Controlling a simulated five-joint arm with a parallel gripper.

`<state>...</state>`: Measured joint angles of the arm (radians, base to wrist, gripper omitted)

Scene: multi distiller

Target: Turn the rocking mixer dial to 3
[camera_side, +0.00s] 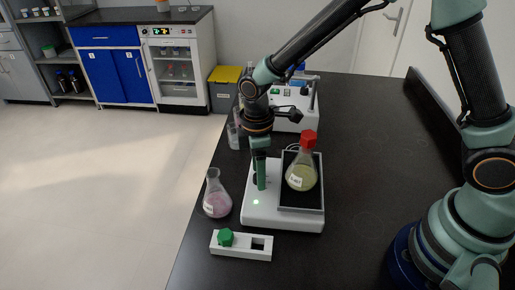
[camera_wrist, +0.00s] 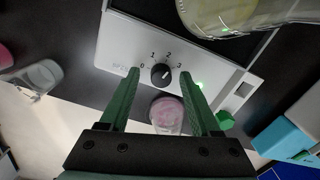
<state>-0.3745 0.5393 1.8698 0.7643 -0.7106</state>
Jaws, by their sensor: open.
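The white rocking mixer (camera_side: 255,212) stands on the dark bench in the side view. Its black dial (camera_wrist: 161,75) shows in the wrist view, with the numbers 0, 1, 2 and 3 around it. A light pointer mark is on the dial, but it is too small to read surely; it seems to point up and right, toward the 2–3 side. My gripper (camera_wrist: 160,73) is open, with one green finger on each side of the dial and a gap at both sides. In the side view, my gripper (camera_side: 261,186) points down at the mixer's left part and largely hides the dial.
A red-capped flask (camera_side: 301,178) of yellowish liquid stands on the mixer's dark platform, close right of my gripper. A flask of pink liquid (camera_side: 217,204) stands left of the mixer. A white holder with a green stopper (camera_side: 226,237) lies in front. Another white device (camera_side: 297,119) stands behind.

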